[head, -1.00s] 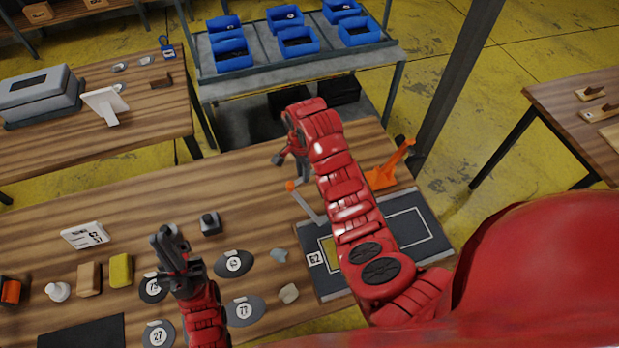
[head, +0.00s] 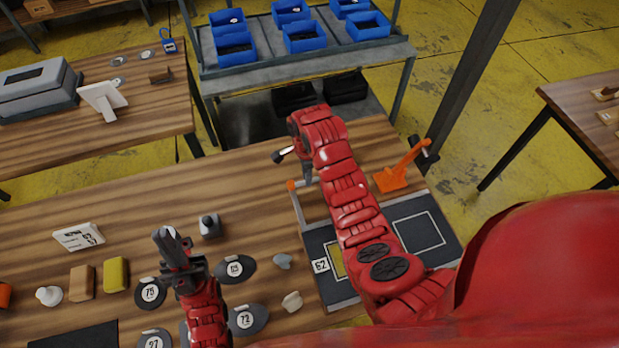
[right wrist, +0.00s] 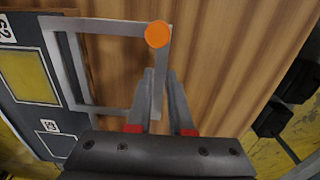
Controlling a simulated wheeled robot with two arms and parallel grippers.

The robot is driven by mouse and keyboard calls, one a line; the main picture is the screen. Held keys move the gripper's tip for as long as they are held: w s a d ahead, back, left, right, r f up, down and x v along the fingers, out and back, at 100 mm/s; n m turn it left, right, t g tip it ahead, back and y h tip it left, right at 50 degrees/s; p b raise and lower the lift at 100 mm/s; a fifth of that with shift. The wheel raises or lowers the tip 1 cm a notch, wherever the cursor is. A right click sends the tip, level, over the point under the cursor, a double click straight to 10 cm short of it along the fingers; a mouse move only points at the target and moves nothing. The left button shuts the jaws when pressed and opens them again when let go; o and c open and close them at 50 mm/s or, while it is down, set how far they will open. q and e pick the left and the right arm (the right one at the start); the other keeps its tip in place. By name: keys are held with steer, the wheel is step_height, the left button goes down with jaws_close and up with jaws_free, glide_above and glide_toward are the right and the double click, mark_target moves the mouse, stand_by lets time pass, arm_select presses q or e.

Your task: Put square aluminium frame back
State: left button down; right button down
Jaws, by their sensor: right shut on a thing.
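The square aluminium frame (head: 299,207) is a grey open square with an orange knob on one corner. It shows more fully in the right wrist view (right wrist: 105,112), one side over the edge of the dark board (head: 423,234) with the yellow patch. Whether it touches the board or table is unclear. My right gripper (right wrist: 160,88) is shut on the frame's side below the knob. In the head view my arm hides part of the frame and board. My left gripper (head: 171,243) is above the table, away from the frame; its jaw gap is unclear.
An orange clamp-like tool (head: 400,172) stands behind the board. Numbered dark discs (head: 236,269), a yellow block (head: 116,274) and a white sign (head: 79,237) lie to the left. Blue bins (head: 304,37) stand on a rack behind.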

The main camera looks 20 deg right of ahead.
steer(key=w, duration=0.1)
steer(key=w+d, duration=0.1)
steer(key=w, duration=0.1)
steer(key=shift+d+p, duration=0.15)
steer(key=shift+p, duration=0.2)
steer(key=shift+w+d+f, duration=0.1)
steer(key=shift+w+d, duration=0.15)
steer(key=shift+w, duration=0.45)
steer(key=shift+f+p, duration=0.15)
steer(key=shift+p, duration=0.25)
steer(key=shift+s+f+p, duration=0.1)
steer(key=shift+f+p, duration=0.25)
steer(key=shift+f, duration=1.3)
steer(key=c, duration=0.8)
jaws_free()
